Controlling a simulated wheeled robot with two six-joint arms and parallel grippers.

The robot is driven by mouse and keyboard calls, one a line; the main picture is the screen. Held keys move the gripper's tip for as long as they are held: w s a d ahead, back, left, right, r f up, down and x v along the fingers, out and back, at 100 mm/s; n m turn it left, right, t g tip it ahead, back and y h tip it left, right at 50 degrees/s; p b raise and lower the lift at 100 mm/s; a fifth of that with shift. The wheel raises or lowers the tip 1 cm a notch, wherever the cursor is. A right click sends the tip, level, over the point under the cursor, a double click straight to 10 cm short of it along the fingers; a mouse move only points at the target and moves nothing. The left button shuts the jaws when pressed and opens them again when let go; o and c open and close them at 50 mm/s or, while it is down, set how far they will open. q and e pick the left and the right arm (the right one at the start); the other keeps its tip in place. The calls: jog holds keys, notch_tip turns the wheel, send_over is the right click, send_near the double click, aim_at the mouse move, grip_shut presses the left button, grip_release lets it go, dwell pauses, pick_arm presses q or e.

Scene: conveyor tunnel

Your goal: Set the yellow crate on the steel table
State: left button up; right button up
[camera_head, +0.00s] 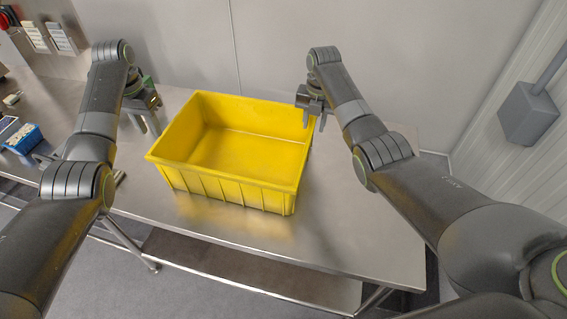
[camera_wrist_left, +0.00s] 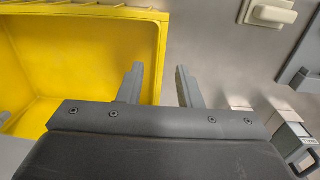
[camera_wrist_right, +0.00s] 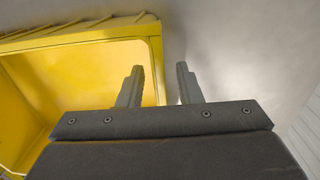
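The yellow crate (camera_head: 228,187) is empty and stands upright on the steel table (camera_head: 340,225), near its middle. My left gripper (camera_head: 148,128) is open just left of the crate. In the left wrist view, the crate's rim (camera_wrist_left: 163,50) shows between the spread fingers (camera_wrist_left: 160,85). My right gripper (camera_head: 314,121) is open at the crate's right side. In the right wrist view, the crate's rim (camera_wrist_right: 158,60) lies between the spread fingers (camera_wrist_right: 157,85). I see no finger closed on the rim, and contact is unclear.
A small blue bin (camera_head: 24,139) with pale items stands at the far left of the table. A grey wall runs behind the table, with a grey box (camera_head: 527,113) on the right wall. The table's front right is clear.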

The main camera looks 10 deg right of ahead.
jog(key=shift+r, duration=0.15)
pick_arm(q)
notch_tip(320, 180, up, 5)
jog(key=shift+a+r, duration=0.1)
jog(key=shift+r, duration=0.1)
pick_arm(e)
notch_tip(320, 180, up, 12)
jog(key=shift+d+f, duration=0.2)
dwell(0.4)
